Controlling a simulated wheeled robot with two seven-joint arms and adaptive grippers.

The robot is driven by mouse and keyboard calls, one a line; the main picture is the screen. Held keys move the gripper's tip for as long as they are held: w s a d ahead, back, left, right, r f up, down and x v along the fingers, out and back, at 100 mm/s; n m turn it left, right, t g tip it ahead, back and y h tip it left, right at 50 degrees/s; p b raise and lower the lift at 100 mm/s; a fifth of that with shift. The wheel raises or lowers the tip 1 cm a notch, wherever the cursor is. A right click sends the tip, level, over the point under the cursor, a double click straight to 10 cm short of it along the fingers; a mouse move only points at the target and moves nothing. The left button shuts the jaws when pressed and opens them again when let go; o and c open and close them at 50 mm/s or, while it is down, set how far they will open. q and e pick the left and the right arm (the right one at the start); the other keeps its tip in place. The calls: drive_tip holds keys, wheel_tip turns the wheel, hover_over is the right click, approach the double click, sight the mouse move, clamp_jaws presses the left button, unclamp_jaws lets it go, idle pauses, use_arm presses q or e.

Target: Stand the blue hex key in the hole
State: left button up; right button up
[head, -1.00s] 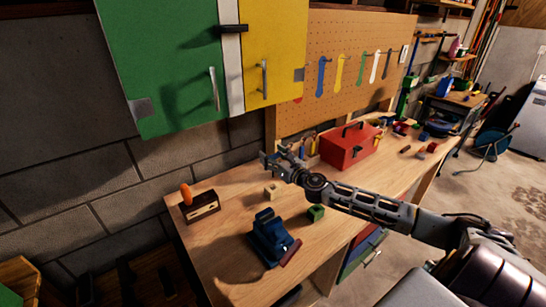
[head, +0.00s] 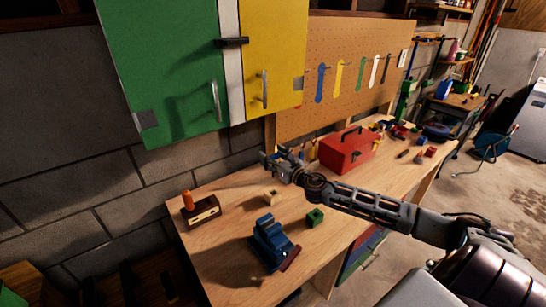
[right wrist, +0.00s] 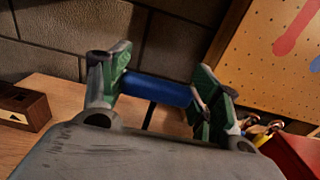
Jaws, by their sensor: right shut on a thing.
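My right gripper (head: 268,160) is above the back of the workbench, and its arm comes in from the right. In the right wrist view it is shut on the blue hex key (right wrist: 158,88), whose thick blue part lies crosswise between the green-padded fingers. A thin dark bar, which may be its shaft, shows below it. A dark wooden block (head: 205,215) stands at the bench's left end with an orange-handled piece upright in it. It also shows at the left of the right wrist view (right wrist: 30,112), apart from the gripper. I cannot tell which hole is meant. My left gripper is out of view.
A small pale block (head: 271,195), a green block (head: 315,216) and a blue vise (head: 270,243) stand on the bench (head: 225,250). A red toolbox (head: 345,150) is right of the gripper. Green and yellow cabinet doors (head: 170,75) hang above.

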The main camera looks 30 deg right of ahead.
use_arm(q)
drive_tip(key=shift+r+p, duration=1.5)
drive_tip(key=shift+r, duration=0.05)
use_arm(e)
drive_tip(key=shift+r, duration=1.65)
drive_tip(key=shift+a, duration=0.1)
